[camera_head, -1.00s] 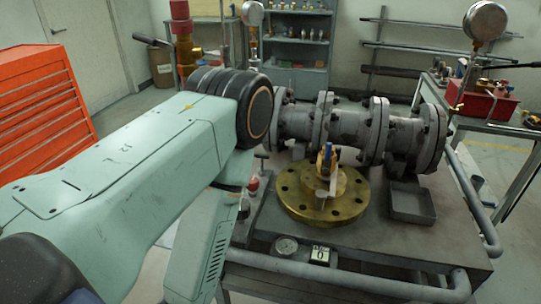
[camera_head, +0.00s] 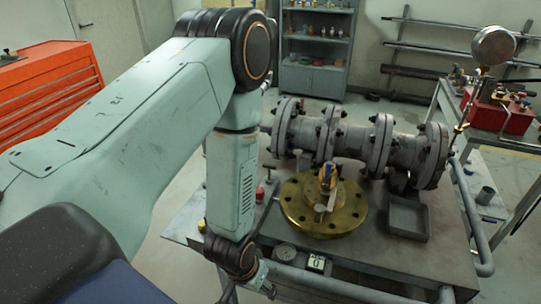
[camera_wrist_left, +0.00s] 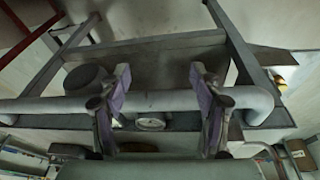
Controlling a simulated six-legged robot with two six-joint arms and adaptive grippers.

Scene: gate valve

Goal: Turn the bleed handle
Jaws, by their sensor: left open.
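A brass flange (camera_head: 292,205) lies flat on the grey bench, with a small upright fitting on it. A blue and yellow part (camera_head: 327,176), possibly the bleed handle, tops this fitting. My left arm comes down at the bench's front-left corner, with its wrist left of and nearer than the flange. In the left wrist view my left gripper (camera_wrist_left: 160,98) is open and empty, its two fingers well apart in front of the bench's pipe rail (camera_wrist_left: 260,100). The handle cannot be made out in that view. My right gripper is not in view.
A grey flanged valve pipe (camera_head: 350,142) lies behind the flange. A grey tray (camera_head: 408,218) is to its right. A round gauge (camera_head: 285,252) and a small counter plate (camera_head: 316,263) sit at the front edge. A red-knobbed part (camera_head: 260,194) stands left of the flange.

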